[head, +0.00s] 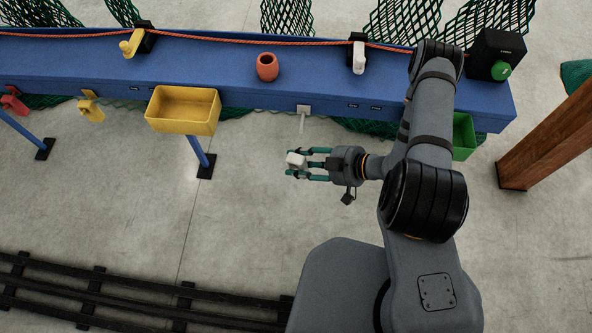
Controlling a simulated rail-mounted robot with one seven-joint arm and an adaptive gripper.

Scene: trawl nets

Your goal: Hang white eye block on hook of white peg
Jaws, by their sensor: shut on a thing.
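The white eye block (296,159) is a small pale block between the fingertips of my gripper (300,164). My gripper is shut on it and holds it in front of the blue beam, pointing left. The block's eye cannot be made out. The white peg (303,121) sticks out from a small white plate on the beam's front face. It lies just above the block in the head view, with a visible gap between them. The hook at the peg's end is too small to tell clearly.
The blue beam (330,86) carries a white lever (358,58), a yellow lever (130,44), an orange pot (267,67) and an orange rope. A yellow bin (185,110) hangs left, a green bin (463,136) right behind my arm. A wooden post (550,140) stands right. Floor below the gripper is clear.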

